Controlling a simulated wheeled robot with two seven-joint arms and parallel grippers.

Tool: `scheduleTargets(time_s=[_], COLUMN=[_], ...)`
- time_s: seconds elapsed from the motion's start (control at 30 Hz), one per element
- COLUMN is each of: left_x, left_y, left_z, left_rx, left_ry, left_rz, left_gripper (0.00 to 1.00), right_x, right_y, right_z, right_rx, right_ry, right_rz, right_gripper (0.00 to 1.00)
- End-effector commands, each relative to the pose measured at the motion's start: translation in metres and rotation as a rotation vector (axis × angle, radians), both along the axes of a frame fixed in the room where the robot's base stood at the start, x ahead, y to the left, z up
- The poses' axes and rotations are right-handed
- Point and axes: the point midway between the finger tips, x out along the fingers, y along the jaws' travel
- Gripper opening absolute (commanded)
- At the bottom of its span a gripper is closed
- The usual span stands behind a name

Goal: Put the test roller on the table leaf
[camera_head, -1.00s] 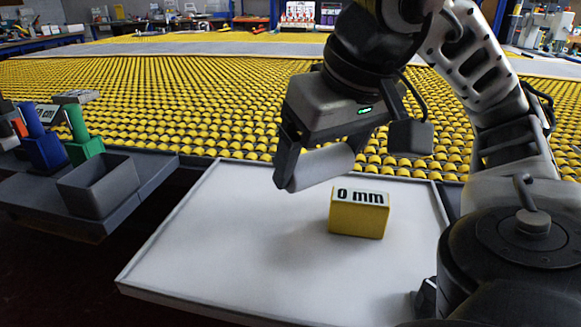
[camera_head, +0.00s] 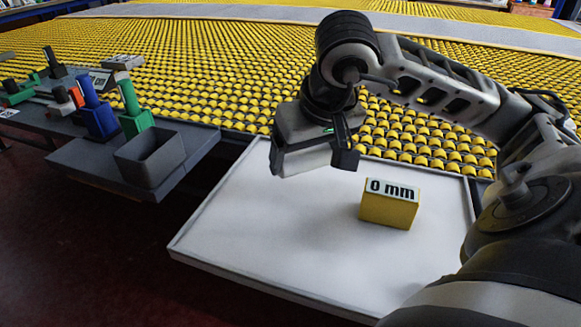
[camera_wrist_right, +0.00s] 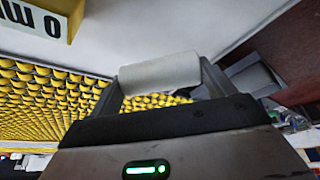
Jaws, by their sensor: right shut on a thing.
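My right gripper (camera_head: 312,163) is shut on the test roller, a pale grey cylinder (camera_head: 306,160), held crosswise between its two fingers. The roller also shows in the right wrist view (camera_wrist_right: 160,73), between the fingertips. The gripper and roller hang over the far left part of the table leaf (camera_head: 250,235), a white panel with a raised rim. There seems to be a gap between roller and leaf, but its height is hard to tell. My left gripper is out of view.
A yellow block marked "0 mm" (camera_head: 389,208) stands on the leaf, right of the gripper. A grey open bin (camera_head: 151,160) and blue (camera_head: 97,116) and green (camera_head: 134,113) tools are on a shelf at left. Yellow rollers (camera_head: 200,85) fill the back. The leaf's front left is clear.

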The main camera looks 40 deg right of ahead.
Motion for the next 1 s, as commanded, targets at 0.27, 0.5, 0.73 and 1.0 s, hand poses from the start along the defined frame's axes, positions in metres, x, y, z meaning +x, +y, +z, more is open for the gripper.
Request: scheduleTargets(time_s=[0.27, 0.5, 0.73, 1.0], left_x=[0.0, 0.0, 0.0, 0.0], left_y=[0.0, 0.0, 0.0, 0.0], left_z=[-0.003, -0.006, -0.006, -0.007], left_rx=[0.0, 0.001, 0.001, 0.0], left_ry=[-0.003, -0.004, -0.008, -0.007], left_rz=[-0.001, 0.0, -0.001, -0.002], left_gripper=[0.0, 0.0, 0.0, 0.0], right_x=[0.03, 0.041, 0.041, 0.041], right_y=[-0.003, -0.004, -0.005, -0.005], right_z=[-0.04, -0.065, -0.084, -0.084], right_rx=[0.0, -0.001, -0.002, -0.003], right_ry=[0.001, 0.007, 0.002, 0.0], right_rz=[-0.001, -0.001, -0.001, -0.001], right_gripper=[0.57, 0.57, 0.57, 0.57])
